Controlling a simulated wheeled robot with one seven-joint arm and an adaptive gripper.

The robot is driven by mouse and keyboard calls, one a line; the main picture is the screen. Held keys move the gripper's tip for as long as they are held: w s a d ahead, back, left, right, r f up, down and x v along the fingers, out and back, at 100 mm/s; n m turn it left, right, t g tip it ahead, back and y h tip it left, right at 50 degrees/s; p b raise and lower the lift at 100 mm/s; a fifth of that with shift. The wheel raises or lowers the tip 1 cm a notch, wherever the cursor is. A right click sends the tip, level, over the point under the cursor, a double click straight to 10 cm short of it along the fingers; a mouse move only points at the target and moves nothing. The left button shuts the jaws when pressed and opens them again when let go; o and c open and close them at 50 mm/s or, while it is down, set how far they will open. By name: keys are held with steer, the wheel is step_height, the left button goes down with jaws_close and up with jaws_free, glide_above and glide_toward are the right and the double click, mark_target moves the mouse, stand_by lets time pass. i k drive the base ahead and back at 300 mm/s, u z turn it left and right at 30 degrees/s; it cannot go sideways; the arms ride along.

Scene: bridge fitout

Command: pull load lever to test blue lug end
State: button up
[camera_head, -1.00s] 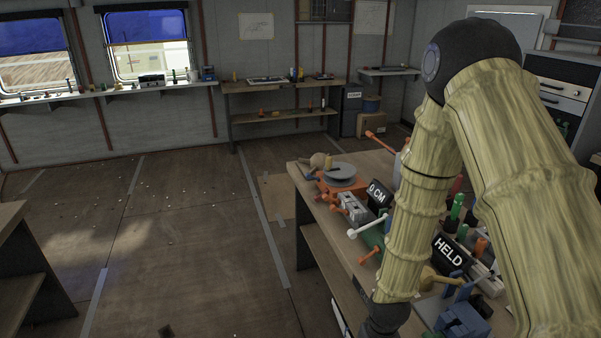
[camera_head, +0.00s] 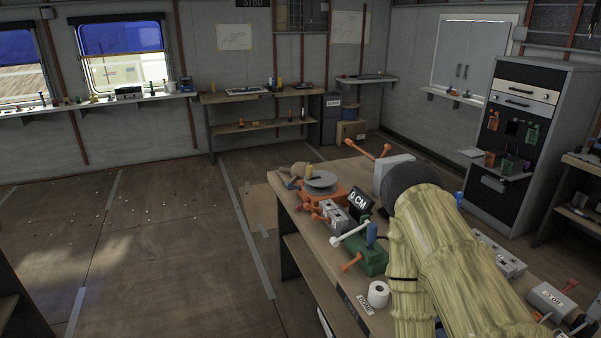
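My arm crosses the right of the head view and hides part of the bench (camera_head: 300,215); my gripper is not in view. A green block (camera_head: 367,262) on the bench carries a blue upright handle (camera_head: 371,235). A white lever with a round knob (camera_head: 336,241) is beside it, and an orange lever (camera_head: 352,264) sticks out in front. I cannot tell which lever is the load lever. No blue lug end can be made out. The HELD display and the blue block near it are not visible now.
A "0 CM" display (camera_head: 359,200) and a grey disc on an orange base (camera_head: 321,181) stand farther back on the bench. A white roll (camera_head: 378,294) sits near the front edge. A grey cabinet (camera_head: 555,95) stands at right.

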mark_target(334, 242)
steer(key=z, duration=0.45)
steer(key=k, duration=1)
steer(key=u, duration=0.8)
steer(key=i, duration=1.05)
steer(key=u, duration=0.1)
